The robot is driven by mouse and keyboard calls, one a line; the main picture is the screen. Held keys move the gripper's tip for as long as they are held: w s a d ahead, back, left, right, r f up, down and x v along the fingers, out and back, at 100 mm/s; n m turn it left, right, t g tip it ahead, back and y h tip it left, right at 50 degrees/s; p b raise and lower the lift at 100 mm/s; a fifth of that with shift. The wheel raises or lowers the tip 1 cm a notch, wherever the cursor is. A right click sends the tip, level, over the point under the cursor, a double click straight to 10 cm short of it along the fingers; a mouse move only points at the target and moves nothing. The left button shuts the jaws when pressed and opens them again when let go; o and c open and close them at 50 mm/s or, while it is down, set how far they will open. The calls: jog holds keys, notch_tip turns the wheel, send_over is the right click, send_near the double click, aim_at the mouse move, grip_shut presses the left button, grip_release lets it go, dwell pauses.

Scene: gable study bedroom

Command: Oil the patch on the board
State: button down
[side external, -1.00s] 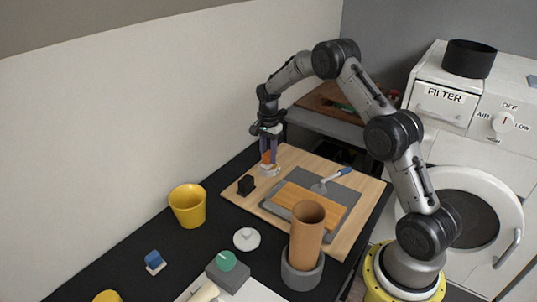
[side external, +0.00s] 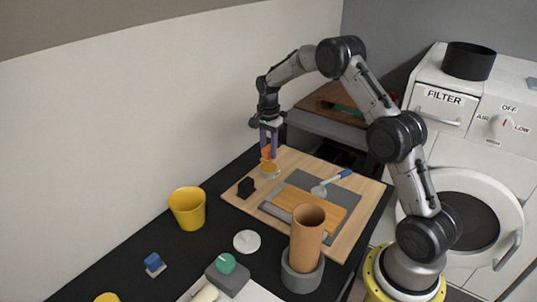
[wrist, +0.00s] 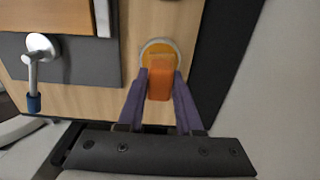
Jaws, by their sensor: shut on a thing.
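My gripper (side external: 268,150) is shut on an orange block (wrist: 161,78), held between its purple fingers. In the wrist view the block overlaps a round pale-rimmed dish (wrist: 147,48) with amber contents. In the side view the dish (side external: 270,171) stands at the left end of a large light wooden board (side external: 345,240), and the block is just above it. A smaller orange-brown board (side external: 325,203) lies on a grey mat (side external: 298,179) on the large board. I cannot make out a distinct patch on it.
A black block (side external: 245,187) stands left of the mat. A brown cylinder (side external: 308,235) in a grey holder rises in front. A yellow cup (side external: 187,208) and white disc (side external: 246,241) are on the black tabletop.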

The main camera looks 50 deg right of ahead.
aim_at(268, 147)
jog(key=shift+r, duration=1.9)
